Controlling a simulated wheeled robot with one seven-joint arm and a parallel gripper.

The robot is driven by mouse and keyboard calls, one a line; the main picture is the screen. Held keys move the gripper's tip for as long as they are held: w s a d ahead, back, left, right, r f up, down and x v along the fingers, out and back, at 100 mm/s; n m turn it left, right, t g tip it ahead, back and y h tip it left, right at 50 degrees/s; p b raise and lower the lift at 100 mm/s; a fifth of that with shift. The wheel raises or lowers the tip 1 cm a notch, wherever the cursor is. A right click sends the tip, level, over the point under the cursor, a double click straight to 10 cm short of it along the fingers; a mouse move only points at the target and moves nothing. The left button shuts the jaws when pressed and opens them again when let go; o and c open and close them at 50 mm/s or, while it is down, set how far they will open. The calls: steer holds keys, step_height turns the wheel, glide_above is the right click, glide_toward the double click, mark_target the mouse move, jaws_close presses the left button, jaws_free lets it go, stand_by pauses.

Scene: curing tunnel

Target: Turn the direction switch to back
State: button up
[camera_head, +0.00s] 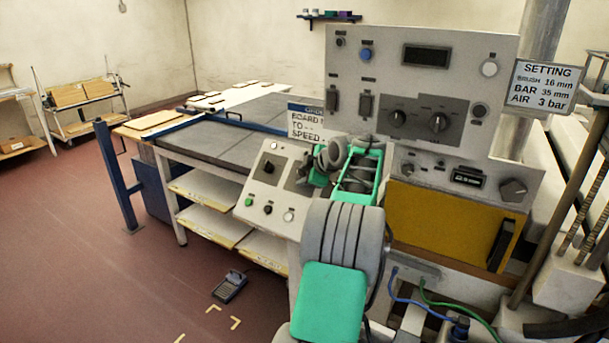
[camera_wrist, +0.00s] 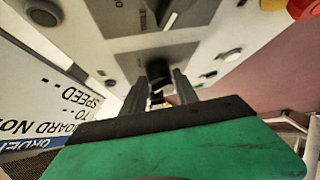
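The small tilted control panel (camera_head: 262,188) stands in front of the table, with a black rotary knob (camera_head: 268,168) on a grey plate at its left. My gripper (camera_head: 303,170) is at the panel's right part in the head view, its fingers mostly hidden by my wrist. In the wrist view my gripper (camera_wrist: 163,88) points at a grey plate (camera_wrist: 193,58), its two fingers apart on either side of a dark knob (camera_wrist: 158,84). I cannot tell whether they touch it. No label naming the direction switch is readable, and the knob's setting is unclear.
A larger upright panel (camera_head: 380,60) with knobs and a display stands behind my arm. A "BOARD" sign (camera_head: 309,122) is close to my gripper. A red button (camera_wrist: 304,8) shows in the wrist view's corner. The floor (camera_head: 110,240) at left is clear; a pedal (camera_head: 230,286) lies on it.

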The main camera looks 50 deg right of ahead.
steer(key=o, duration=0.3)
steer(key=shift+o, duration=0.2)
steer(key=b+v, duration=0.1)
steer(key=v, duration=0.6)
steer(key=shift+s+r, duration=0.25)
steer(key=shift+s, duration=0.05)
steer(key=shift+a, duration=0.1)
